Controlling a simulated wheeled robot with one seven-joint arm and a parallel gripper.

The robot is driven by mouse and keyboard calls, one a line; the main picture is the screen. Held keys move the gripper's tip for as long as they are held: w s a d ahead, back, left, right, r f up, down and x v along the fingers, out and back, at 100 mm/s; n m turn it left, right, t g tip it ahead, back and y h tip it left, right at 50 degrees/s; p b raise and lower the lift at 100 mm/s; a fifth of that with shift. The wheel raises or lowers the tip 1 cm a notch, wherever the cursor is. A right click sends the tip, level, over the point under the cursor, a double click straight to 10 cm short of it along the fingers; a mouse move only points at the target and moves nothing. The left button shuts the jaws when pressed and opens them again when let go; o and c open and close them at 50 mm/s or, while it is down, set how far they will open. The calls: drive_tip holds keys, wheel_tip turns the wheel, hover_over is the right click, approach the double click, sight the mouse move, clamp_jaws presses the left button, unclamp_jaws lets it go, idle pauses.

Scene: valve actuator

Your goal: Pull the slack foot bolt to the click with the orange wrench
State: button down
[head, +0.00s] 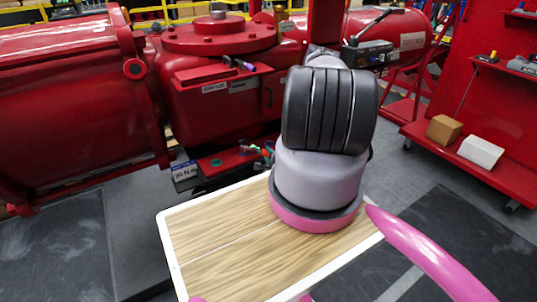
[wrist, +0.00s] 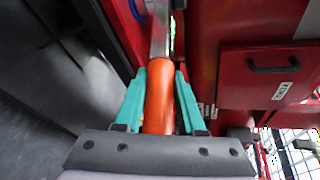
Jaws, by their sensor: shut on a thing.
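The orange wrench handle (wrist: 159,95) runs up the middle of the wrist view, with its grey metal shaft (wrist: 159,35) beyond it reaching the top edge. My gripper (wrist: 160,80) is shut on the orange handle, one teal finger on each side. The wrench's head end and the foot bolt cannot be made out. The red valve actuator (head: 215,95) fills the back left of the head view, with a red foot plate (head: 225,161) low at its front. My arm hides much of the area around the gripper in the head view.
A small sign (head: 185,172) reading 30 N·m stands beside the foot plate. A wood-topped board (head: 210,255) lies in front. A red panel with a handle (wrist: 262,72) is close on the right in the wrist view. A red shelf cart (head: 480,165) stands at right.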

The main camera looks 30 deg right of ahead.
drive_tip(key=shift+w+a+r, duration=0.1)
drive_tip(key=shift+a, duration=0.05)
drive_tip(key=shift+s+a+m+g+h, duration=0.15)
drive_tip(key=shift+s+a+m+h, duration=0.1)
drive_tip(key=shift+a+m+h, duration=0.35)
drive_tip(key=shift+s+a+m+g+h, duration=0.15)
drive_tip(key=shift+s+a+m+h, duration=0.05)
drive_tip(key=shift+a+m+h, duration=0.35)
drive_tip(key=shift+a+h, duration=0.2)
drive_tip(key=shift+h, duration=0.05)
idle(0.4)
drive_tip(key=shift+s+d+r, duration=0.1)
drive_tip(key=shift+s+r, duration=0.05)
drive_tip(key=shift+r, duration=2.3)
